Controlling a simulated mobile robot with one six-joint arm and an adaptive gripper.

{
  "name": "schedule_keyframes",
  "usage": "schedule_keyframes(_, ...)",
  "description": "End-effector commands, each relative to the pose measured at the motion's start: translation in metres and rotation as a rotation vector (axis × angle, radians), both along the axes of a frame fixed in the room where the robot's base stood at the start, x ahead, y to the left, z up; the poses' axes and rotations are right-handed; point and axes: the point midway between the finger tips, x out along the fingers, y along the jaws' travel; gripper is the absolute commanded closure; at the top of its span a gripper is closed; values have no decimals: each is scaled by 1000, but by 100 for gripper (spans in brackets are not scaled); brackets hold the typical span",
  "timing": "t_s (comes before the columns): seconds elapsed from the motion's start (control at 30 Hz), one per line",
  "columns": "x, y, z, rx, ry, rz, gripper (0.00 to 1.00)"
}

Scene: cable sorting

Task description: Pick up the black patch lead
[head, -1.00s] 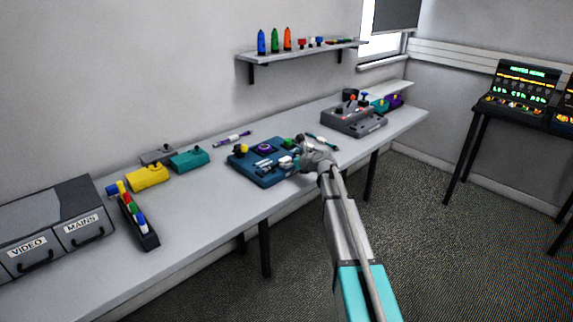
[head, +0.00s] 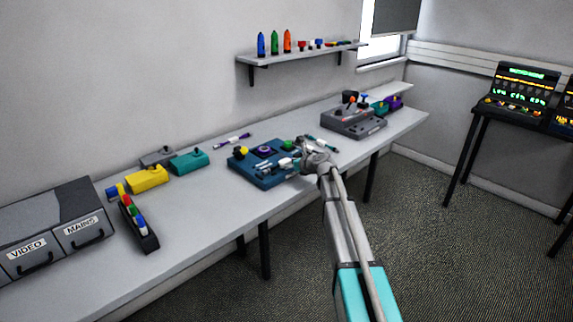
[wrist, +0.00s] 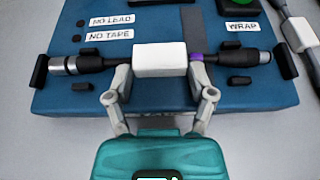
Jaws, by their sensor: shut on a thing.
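The black patch lead (wrist: 98,60) lies crosswise in the wrist view, over the blue board. It has a silver plug at its left end, a white block (wrist: 160,59) in the middle, and a purple band with a dark plug at the right. My gripper (wrist: 160,72) is shut on the lead, one finger at each side of the white block. Whether the lead touches the board beneath is unclear. In the head view my gripper (head: 298,160) is at the right edge of the blue board (head: 262,181), and the lead is small and partly hidden there.
Labels reading NO LEAD (wrist: 112,21) and WRAP (wrist: 242,27) are on the board. Another lead with a white block (wrist: 299,34) lies right of it. A grey control box (head: 354,122) stands further right.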

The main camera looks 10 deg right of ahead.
Motion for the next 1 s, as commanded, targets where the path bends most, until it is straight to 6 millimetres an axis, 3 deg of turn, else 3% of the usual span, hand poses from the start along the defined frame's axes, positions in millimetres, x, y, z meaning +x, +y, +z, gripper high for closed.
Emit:
schedule_keyframes(0.53, 0, 1, 10, 0, 0, 1, 87)
schedule_keyframes(0.83, 0, 1, 36, 0, 0, 1, 87)
schedule_keyframes(1.0, -16, -6, 55, 0, 0, 0, 87)
